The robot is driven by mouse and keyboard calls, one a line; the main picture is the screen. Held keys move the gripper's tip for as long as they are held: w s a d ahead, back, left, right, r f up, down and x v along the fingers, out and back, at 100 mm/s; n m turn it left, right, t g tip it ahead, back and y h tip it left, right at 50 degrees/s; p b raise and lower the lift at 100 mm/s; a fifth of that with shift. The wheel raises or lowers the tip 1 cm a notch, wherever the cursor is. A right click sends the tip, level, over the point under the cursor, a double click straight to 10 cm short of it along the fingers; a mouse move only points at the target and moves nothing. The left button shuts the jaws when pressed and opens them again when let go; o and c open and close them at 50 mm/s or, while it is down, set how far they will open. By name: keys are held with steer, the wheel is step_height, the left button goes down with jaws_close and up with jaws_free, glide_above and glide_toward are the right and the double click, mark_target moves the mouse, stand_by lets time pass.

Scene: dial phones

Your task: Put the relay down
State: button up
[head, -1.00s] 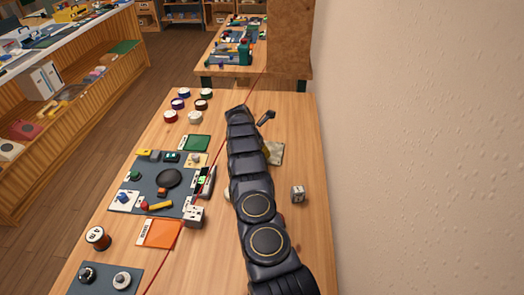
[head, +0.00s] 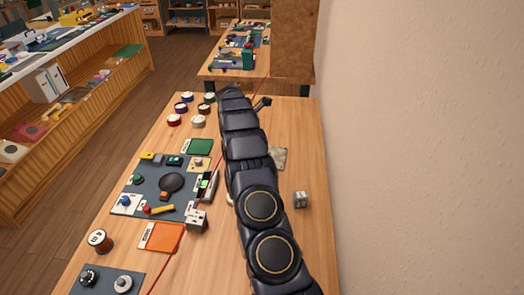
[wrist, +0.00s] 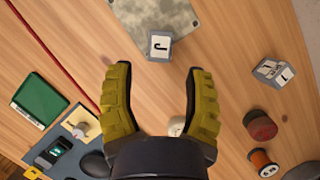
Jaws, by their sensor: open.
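In the wrist view, my gripper (wrist: 159,74) has yellow ribbed fingers spread wide apart, with nothing between them. A small grey block with a white "J" label (wrist: 160,47) stands just beyond the fingertips, at the edge of a mottled grey plate (wrist: 153,14). This block is probably the relay; I cannot tell for certain. It looks apart from both fingers. In the head view my arm hides the gripper and this block; part of the plate (head: 280,158) shows beside the arm.
A similar grey block (wrist: 272,72) stands to the right, with a red cylinder (wrist: 261,126) and an orange spool (wrist: 263,164) nearby. A dark mat (head: 132,183) with parts lies left of my arm. A red cord (wrist: 54,54) crosses the table. The wall (head: 420,150) borders the right.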

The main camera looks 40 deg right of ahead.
steer(key=s+a+r+m+y, duration=0.1)
steer(key=s+a+r+m, duration=0.35)
steer(key=a+r, duration=0.5)
steer(key=s+a+r+m+y, duration=0.25)
steer(key=s+a+r, duration=0.35)
steer(key=a+r, duration=0.4)
steer(key=s+a+m, duration=0.3)
steer(key=s+a, duration=0.1)
steer(key=s, duration=0.5)
steer(key=s+a+m+g, duration=0.1)
steer(key=s+a+m, duration=0.3)
steer(key=s, duration=0.6)
steer(key=s+a+m, duration=0.4)
steer(key=s+a, duration=0.2)
steer(key=s, duration=0.4)
steer(key=shift+r+g+y, duration=0.3)
steer(key=shift+r+y, duration=0.15)
steer(key=shift+o, duration=1.2)
